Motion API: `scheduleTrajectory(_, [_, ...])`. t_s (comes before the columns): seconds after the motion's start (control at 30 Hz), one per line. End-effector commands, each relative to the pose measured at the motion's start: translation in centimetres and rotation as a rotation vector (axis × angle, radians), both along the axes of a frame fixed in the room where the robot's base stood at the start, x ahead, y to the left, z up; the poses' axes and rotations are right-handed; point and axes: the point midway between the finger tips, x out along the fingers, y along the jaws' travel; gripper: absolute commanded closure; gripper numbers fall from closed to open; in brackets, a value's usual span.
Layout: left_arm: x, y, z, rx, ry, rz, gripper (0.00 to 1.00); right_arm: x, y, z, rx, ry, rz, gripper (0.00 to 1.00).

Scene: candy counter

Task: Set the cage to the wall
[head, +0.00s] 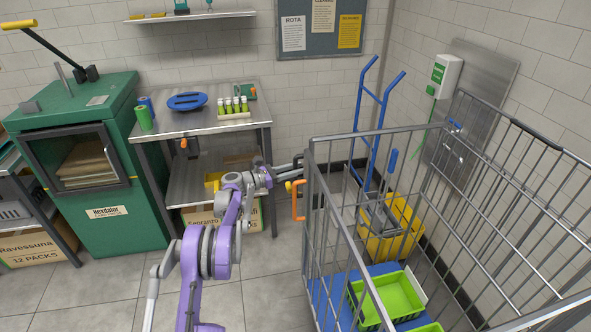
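The cage (309,240) is a tall grey wire roll cage on the right, with a blue base (330,290). An orange handle (298,203) is on its left corner post. My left gripper (294,171), on a purple and grey arm, is at the upper part of that post, just above the orange handle. Its dark fingers look spread apart; whether they touch the post I cannot tell. The tiled wall (545,85) rises behind and to the right of the cage. My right gripper is out of view.
Green trays (398,296) lie in the cage. A yellow mop bucket (400,240) and a blue hand truck (366,125) stand behind it at the wall. A steel table (200,121) and a green machine (120,225) stand left. Floor in front of the table is clear.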

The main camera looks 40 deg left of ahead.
Motion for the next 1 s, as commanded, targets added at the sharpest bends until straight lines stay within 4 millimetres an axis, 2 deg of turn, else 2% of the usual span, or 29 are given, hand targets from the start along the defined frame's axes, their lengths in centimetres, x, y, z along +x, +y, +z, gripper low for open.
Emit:
scheduleTrajectory(0.1, [-0.02,0.01,-0.01,0.0,0.0,0.0,0.67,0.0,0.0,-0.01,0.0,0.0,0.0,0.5])
scheduleTrajectory(0.3, [-0.04,0.02,0.0,0.0,0.0,0.0,1.0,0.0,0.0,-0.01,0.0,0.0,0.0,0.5])
scheduleTrajectory(1.0, [-0.04,0.02,0.0,0.0,0.0,0.0,1.0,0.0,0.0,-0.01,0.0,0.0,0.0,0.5])
